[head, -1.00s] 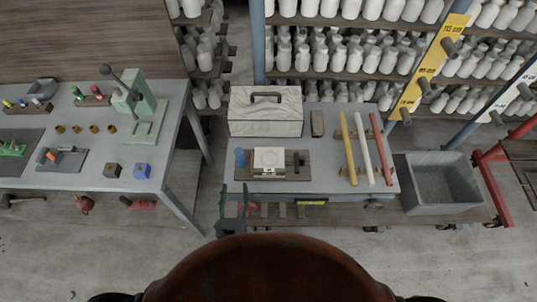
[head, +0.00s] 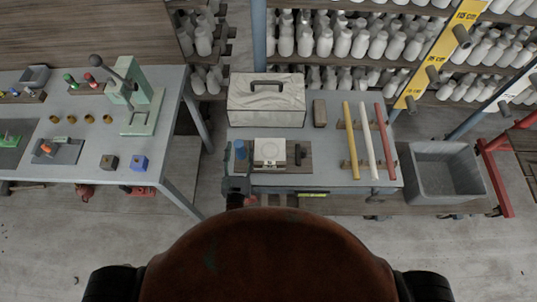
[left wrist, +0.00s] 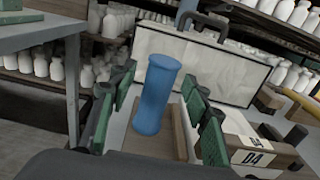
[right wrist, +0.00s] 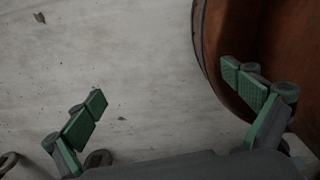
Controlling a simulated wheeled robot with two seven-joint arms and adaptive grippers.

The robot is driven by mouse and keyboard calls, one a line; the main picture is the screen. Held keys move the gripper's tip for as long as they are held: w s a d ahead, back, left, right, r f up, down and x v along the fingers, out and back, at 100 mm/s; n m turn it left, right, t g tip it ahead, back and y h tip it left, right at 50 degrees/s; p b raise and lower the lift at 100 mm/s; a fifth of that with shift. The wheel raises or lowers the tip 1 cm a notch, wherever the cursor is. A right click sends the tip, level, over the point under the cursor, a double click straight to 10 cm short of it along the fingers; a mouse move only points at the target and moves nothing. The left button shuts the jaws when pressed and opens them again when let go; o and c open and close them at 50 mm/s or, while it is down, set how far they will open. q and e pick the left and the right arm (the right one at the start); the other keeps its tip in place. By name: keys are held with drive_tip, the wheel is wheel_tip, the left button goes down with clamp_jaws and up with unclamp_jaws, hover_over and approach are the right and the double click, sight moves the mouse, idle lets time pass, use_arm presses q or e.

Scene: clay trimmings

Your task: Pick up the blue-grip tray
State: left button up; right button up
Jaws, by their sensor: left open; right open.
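The blue-grip tray (head: 307,164) is a flat brown board on the grey worktable, with an upright blue grip (head: 240,149) at its left end and a dark grip at its right end. A white block (head: 269,153) sits on it. My left gripper (head: 236,186) is at the table's front edge, just in front of the blue grip. In the left wrist view the blue grip (left wrist: 157,95) stands between and beyond the open green-padded fingers, with no clear contact. My right gripper (right wrist: 165,88) is open and empty above the floor beside my brown body.
A pale case (head: 266,103) stands behind the tray. A brown block (head: 320,113) and yellow, white and red rods (head: 367,140) lie to the right. A grey bin (head: 443,172) is right of the table. A bench with a green press (head: 140,95) is at left.

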use_arm(q)
drive_tip(key=shift+w, duration=0.65)
clamp_jaws()
drive_tip(key=shift+r, duration=0.1)
idle(0.3)
